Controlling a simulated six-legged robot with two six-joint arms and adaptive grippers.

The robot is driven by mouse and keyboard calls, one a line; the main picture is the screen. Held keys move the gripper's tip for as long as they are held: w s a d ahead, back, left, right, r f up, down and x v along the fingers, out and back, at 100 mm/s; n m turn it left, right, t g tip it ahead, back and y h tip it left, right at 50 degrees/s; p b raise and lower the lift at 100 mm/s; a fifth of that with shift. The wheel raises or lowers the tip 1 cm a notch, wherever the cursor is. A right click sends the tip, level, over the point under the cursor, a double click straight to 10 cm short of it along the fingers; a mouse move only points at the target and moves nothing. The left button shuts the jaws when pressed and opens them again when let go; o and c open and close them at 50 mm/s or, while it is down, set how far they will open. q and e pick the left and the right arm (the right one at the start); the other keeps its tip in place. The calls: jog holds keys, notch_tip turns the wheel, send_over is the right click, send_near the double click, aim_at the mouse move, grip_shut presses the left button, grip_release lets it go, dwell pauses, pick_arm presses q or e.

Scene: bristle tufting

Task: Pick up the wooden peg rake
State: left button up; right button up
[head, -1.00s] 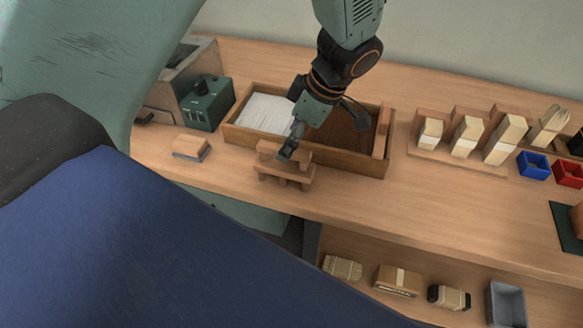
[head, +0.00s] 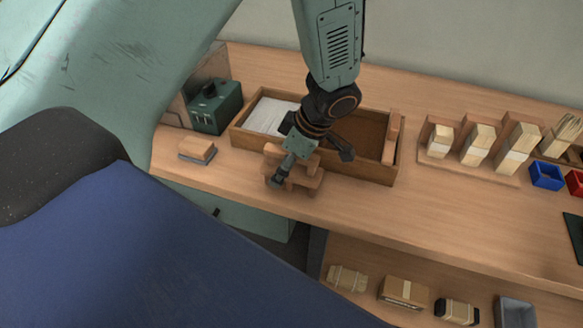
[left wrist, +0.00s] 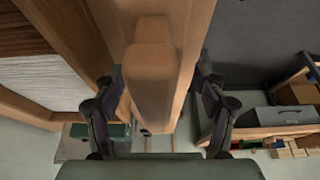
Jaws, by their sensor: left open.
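The wooden peg rake (head: 312,163), a pale brown bar piece, is at the bench's front edge, just in front of the wooden tray (head: 345,174). A lower wooden bar shows beneath it; I cannot tell whether this is a separate rest. My left gripper (head: 276,182) is over the rake and hides its middle. In the left wrist view, the left gripper (left wrist: 163,105) is open, with one finger on each side of the rake's wooden bar (left wrist: 152,82). Gaps show between bar and fingers. My right gripper is not in view.
The tray behind holds white and brown bristle material. A green box (head: 214,108) and a small block (head: 197,149) are at left. Wooden holders with pale blocks (head: 478,143) and a blue bin (head: 546,175) are at right. A lower shelf holds several bundles (head: 404,291).

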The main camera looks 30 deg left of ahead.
pick_arm(q)
jog(key=shift+w+a+f, duration=0.1)
jog(key=shift+w+f, duration=0.05)
jog(key=shift+w, duration=0.05)
jog(key=c, duration=0.4)
jog(key=shift+s, duration=0.15)
jog(key=c, duration=1)
jog(key=shift+o, duration=0.2)
